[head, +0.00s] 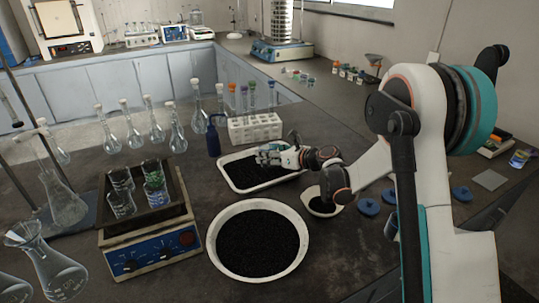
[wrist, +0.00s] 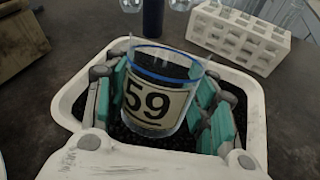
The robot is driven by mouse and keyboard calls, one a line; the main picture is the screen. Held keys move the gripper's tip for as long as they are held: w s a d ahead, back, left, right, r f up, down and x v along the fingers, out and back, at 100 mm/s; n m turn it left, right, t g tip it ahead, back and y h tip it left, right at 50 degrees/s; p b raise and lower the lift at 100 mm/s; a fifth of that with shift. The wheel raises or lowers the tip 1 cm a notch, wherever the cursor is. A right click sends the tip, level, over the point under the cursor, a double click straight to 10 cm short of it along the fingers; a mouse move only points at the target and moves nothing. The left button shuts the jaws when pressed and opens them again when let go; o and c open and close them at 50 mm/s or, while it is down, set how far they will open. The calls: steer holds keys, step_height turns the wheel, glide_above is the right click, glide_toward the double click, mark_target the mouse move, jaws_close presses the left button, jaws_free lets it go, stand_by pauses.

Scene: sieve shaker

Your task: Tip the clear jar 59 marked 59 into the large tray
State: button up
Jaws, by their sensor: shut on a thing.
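The clear jar 59 (wrist: 155,100) shows in the wrist view, with a blue band near its rim and a pale label reading 59. My gripper (wrist: 163,112) is shut on it, one teal finger on each side. The jar is over the white rectangular tray (wrist: 68,108), which holds black granules. Dark material shows through the jar, but I cannot tell whether it is inside or behind. In the head view my gripper (head: 270,155) is over the same tray (head: 246,191); the jar is hard to make out there.
A large round pan of black granules (head: 262,244) stands in front of the tray. A small dish (head: 322,206) is at its right. A white tube rack (head: 255,130) and a dark blue bottle (head: 213,141) stand behind. A blue hotplate (head: 150,255) with beakers is at the left.

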steer(key=shift+w+a+f+n+t+y, duration=0.15)
steer(key=shift+w+n+t+y, duration=0.3)
steer(key=shift+t+y, duration=0.45)
steer(key=shift+w+a+t+y, duration=0.15)
steer(key=shift+t+y, duration=0.15)
steer(key=shift+t, duration=0.2)
steer(key=shift+r, duration=0.2)
